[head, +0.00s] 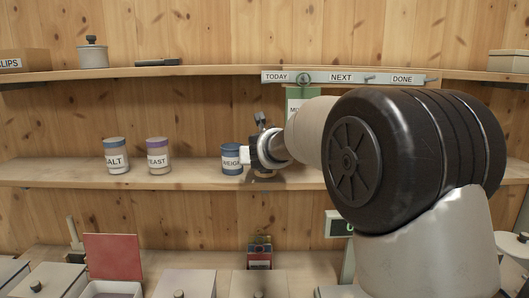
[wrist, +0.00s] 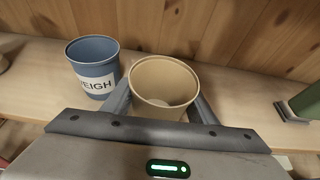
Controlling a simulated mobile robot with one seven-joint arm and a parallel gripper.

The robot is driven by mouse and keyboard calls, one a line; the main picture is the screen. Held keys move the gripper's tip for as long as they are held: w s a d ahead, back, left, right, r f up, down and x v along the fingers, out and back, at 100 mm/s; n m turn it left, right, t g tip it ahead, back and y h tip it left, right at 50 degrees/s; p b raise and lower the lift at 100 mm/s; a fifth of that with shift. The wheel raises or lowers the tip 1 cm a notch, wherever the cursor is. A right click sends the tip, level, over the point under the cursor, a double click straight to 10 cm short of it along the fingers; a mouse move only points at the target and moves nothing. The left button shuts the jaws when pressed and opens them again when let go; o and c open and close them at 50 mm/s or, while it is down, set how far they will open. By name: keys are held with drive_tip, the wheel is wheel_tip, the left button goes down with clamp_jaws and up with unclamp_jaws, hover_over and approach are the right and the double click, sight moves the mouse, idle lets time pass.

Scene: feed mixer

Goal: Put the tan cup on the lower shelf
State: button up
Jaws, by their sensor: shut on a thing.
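The tan cup (wrist: 164,80) stands upright between the two fingers of my gripper (wrist: 162,104) in the wrist view, and the gripper is shut on it. Its inside looks pale, with a lighter round patch at the bottom. In the head view my gripper (head: 262,150) is over the lower shelf (head: 200,172), just right of the blue WEIGH cup, and the tan cup is hidden. I cannot tell whether the cup's base touches the shelf.
The blue WEIGH cup (head: 231,158) is close left of my gripper; it also shows in the wrist view (wrist: 93,68). The SALT cup (head: 116,156) and the YEAST cup (head: 158,156) stand farther left. The upper shelf (head: 200,71) runs above. A green thing (wrist: 307,101) is at right.

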drive_tip(key=w+p, duration=0.1)
drive_tip(key=w, duration=0.1)
drive_tip(key=shift+w+r, duration=0.15)
drive_tip(key=shift+w, duration=0.15)
drive_tip(key=w+p, duration=0.1)
drive_tip(key=w, duration=0.2)
drive_tip(key=shift+p, duration=0.3)
drive_tip(key=shift+w+f+b, duration=0.2)
drive_tip(key=shift+f+b, duration=0.45)
drive_tip(key=shift+f, duration=0.3)
drive_tip(key=shift+s, duration=0.15)
drive_tip(key=shift+f, duration=0.1)
drive_tip(key=o, duration=1.1)
